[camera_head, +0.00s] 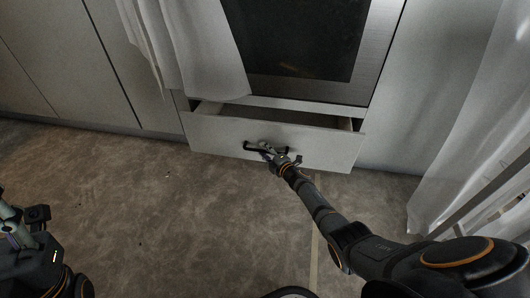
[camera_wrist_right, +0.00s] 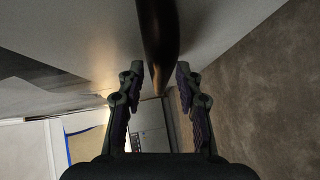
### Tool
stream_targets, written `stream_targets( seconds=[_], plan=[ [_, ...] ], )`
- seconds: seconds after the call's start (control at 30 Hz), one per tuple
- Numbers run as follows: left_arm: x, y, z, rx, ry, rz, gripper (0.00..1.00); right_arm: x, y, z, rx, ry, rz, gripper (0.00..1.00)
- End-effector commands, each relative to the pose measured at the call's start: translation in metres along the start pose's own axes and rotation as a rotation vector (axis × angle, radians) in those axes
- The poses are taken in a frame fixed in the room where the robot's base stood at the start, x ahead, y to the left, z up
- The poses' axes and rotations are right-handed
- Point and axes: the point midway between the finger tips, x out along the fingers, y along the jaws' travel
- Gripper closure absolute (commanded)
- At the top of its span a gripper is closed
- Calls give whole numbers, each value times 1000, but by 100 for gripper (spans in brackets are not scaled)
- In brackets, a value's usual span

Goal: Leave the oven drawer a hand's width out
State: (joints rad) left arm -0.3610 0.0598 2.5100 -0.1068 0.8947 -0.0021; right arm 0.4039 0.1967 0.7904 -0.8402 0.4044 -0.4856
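The oven drawer (camera_head: 225,134) below the oven is partly pulled out, with its open inside showing behind the pale front panel. Its dark bar handle (camera_head: 250,147) is on the front. My right gripper (camera_head: 266,150) is at the handle.
The oven (camera_head: 305,40) has a dark glass door above the drawer. A white cloth (camera_head: 200,60) hangs in front of its left side. A white curtain (camera_head: 465,130) and a pale rail (camera_head: 490,200) stand at the right. The brown floor (camera_head: 150,220) before the drawer is mostly clear.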

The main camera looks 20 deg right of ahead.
Motion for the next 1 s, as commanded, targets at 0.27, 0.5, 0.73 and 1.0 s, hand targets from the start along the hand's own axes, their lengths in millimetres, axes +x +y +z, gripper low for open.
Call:
stream_targets(
  seconds=[0.27, 0.5, 0.73, 1.0],
  plan=[
    [0, 0, 1, 1, -2, -3, 60, -2, -1, 0, -1, 0, 0, 64],
    [0, 0, 0, 0, -1, -1, 60, -33, -2, 0, -4, 1, -1, 64],
    [0, 0, 0, 0, 0, -1, 60, -86, -2, 0, -3, 0, -3, 64],
    [0, 0, 0, 0, 0, 0, 60, -119, 0, 0, -1, 0, -1, 64]
  ],
)
